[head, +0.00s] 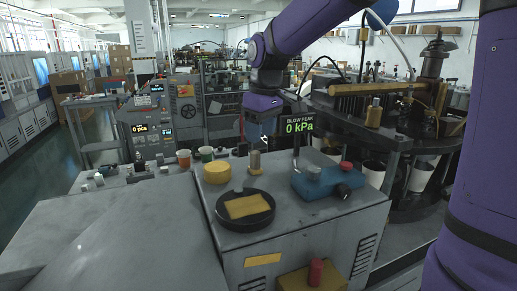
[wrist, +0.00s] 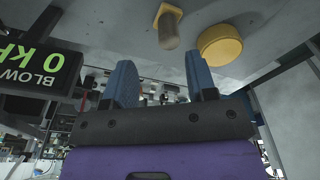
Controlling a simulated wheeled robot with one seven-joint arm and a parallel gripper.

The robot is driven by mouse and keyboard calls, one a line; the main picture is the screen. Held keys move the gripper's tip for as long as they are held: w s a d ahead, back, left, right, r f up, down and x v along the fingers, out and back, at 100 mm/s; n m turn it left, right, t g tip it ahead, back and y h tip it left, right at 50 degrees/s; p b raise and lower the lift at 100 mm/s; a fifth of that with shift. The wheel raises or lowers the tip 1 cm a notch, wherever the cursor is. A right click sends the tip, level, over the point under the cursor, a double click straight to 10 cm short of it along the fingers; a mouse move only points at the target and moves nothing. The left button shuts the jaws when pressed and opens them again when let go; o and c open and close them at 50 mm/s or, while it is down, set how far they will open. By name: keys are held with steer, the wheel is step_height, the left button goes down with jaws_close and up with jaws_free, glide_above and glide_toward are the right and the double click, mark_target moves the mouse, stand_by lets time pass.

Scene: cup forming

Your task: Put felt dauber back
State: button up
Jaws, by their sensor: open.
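A small upright cylinder, which looks like the felt dauber (head: 254,162), stands on the grey cabinet top behind the black dish (head: 229,222). In the wrist view the dauber (wrist: 169,28) shows a grey-brown shaft and a yellowish base. A yellow pad (head: 247,206) lies in the dish. My gripper (head: 265,138) is open and empty, above and slightly right of the dauber. In the wrist view its two blue fingers (wrist: 160,62) are apart, with the dauber beyond their tips and nothing between them.
A yellow round tub (head: 217,172) stands left of the dauber, close by. A blue device with a red knob (head: 328,182) sits to the right. The kPa display (head: 299,127) is near my gripper's right side. Small cups (head: 206,153) stand behind. The front-left surface is clear.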

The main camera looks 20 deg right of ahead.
step_height(320, 180, up, 5)
steer(key=s+d+m+t, duration=0.2)
steer(key=s+d+m, duration=0.15)
steer(key=s, duration=1.15)
steer(key=s+d+f+m+t, duration=0.1)
steer(key=s, duration=0.4)
steer(key=s+d+f+m+t, duration=0.1)
steer(key=s+d+f+m, duration=0.1)
steer(key=s, duration=0.3)
steer(key=shift+s+f+h, duration=0.15)
steer(key=shift+f+h, duration=0.15)
steer(key=shift+h, duration=0.1)
